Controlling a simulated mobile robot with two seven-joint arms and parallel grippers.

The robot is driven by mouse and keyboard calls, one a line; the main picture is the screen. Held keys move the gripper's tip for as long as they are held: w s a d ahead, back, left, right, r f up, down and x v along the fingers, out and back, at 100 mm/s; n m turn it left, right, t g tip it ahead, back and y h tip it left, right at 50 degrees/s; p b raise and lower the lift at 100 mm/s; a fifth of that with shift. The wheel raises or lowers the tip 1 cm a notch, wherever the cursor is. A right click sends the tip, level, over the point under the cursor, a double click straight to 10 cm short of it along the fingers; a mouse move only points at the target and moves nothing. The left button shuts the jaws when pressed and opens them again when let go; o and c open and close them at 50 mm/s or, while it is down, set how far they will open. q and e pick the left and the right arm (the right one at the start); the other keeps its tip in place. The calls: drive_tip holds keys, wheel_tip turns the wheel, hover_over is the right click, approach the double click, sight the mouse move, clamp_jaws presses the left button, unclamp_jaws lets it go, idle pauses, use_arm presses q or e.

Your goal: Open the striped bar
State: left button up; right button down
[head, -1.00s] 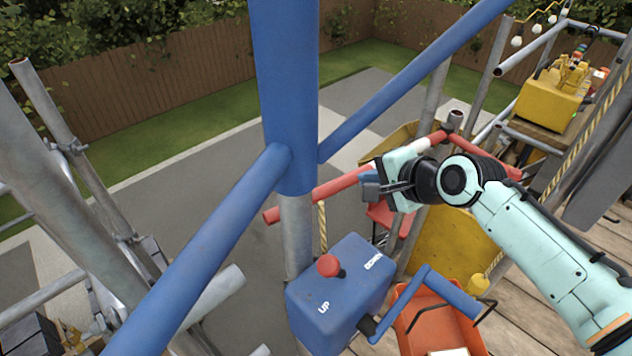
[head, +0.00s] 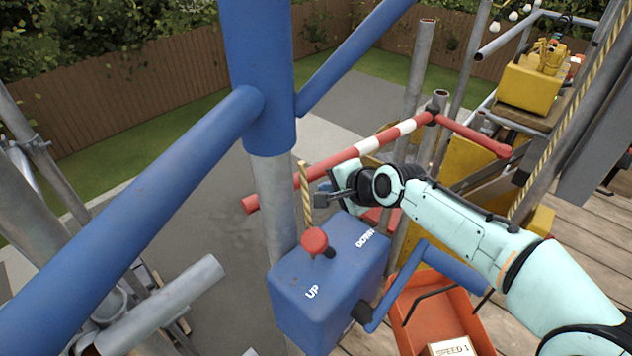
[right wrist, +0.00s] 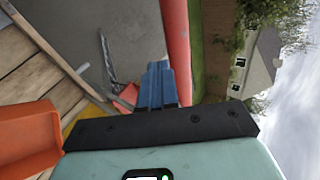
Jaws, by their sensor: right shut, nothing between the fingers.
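The striped bar (head: 375,143) is a red and white tube in the head view. It slopes from a free red end near the blue post up to a joint on a grey upright, and a red arm (head: 472,135) runs right from that joint. My right gripper (head: 322,194) is shut and empty, just below and on the near side of the bar. In the right wrist view, the blue fingertips (right wrist: 158,84) are together beside a red length of the bar (right wrist: 175,40). I cannot tell whether they touch it. My left gripper is not in view.
A blue control box (head: 335,285) with a red knob (head: 314,241) stands close below my right gripper. An orange tray (head: 415,325) lies beside it. A thick blue post (head: 258,70) with blue rails stands to the left. Yellow containers (head: 475,165) are behind my arm.

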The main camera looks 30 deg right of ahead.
sight(309, 181)
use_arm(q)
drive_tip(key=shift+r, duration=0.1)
use_arm(e)
drive_tip(key=shift+w+a+f, duration=0.1)
drive_tip(key=shift+w+f, duration=0.1)
drive_tip(key=shift+w, duration=0.55)
drive_tip(key=shift+w+a+f, duration=0.15)
drive_tip(key=shift+w+f, duration=0.05)
drive_tip(key=shift+w, duration=0.55)
drive_tip(key=shift+w+a+f, duration=0.1)
drive_tip(key=shift+w+f, duration=0.1)
drive_tip(key=shift+w, duration=0.55)
